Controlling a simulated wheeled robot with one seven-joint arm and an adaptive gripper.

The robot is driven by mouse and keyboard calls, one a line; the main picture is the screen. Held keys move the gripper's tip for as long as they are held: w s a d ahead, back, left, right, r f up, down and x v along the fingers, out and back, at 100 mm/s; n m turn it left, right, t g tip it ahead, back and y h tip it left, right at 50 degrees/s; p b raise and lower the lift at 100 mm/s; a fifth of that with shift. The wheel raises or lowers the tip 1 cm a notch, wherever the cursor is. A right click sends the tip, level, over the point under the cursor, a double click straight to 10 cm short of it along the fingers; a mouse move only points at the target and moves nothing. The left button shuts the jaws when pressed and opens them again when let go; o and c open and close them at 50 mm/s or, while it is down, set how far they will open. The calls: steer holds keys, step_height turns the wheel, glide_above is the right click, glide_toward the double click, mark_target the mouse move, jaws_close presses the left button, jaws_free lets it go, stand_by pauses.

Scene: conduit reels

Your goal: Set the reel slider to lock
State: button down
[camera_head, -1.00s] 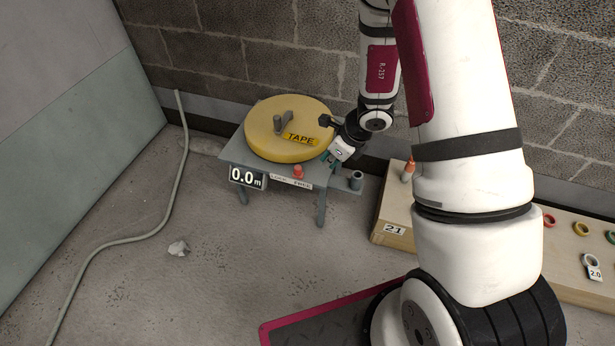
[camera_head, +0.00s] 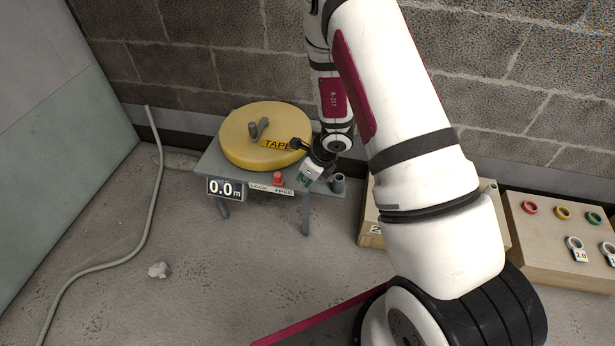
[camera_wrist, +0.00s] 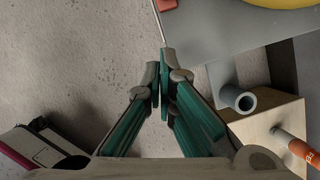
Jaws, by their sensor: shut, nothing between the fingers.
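The slider is a red knob (camera_head: 278,179) on the front edge of the grey reel table (camera_head: 208,168). It stands above a label (camera_head: 271,189) reading LOCK on the left and FREE on the right, nearer FREE. Part of the knob shows at the top edge of the wrist view (camera_wrist: 166,5). The yellow TAPE reel (camera_head: 262,130) lies flat on the table behind it. My gripper (camera_head: 303,181) is shut and empty, just right of the knob and apart from it. Its teal fingertips meet in the wrist view (camera_wrist: 161,72), below the knob in that picture.
A display (camera_head: 225,189) reading 0.0 m hangs at the table's front left. A grey tube (camera_head: 338,183) stands at its right end. Wooden boxes, one with coloured rings (camera_head: 562,213), stand to the right, partly behind my arm. A loose cable (camera_head: 152,215) lies on the floor.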

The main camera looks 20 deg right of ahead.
mark_target(278, 179)
steer(key=w+a+f, duration=0.2)
steer(key=w+f, duration=0.1)
steer(key=shift+a+b, duration=0.15)
steer(key=shift+b, duration=0.25)
steer(key=shift+w+a, duration=0.4)
steer(key=shift+w, duration=0.2)
steer(key=shift+a, duration=0.1)
steer(key=shift+w+a+p, duration=0.25)
steer(key=shift+w+a, duration=0.45)
steer(key=shift+a, duration=0.2)
steer(key=shift+w+a+p, duration=0.2)
steer(key=shift+w+a, duration=0.5)
steer(key=shift+a, duration=0.15)
steer(key=shift+s, duration=0.1)
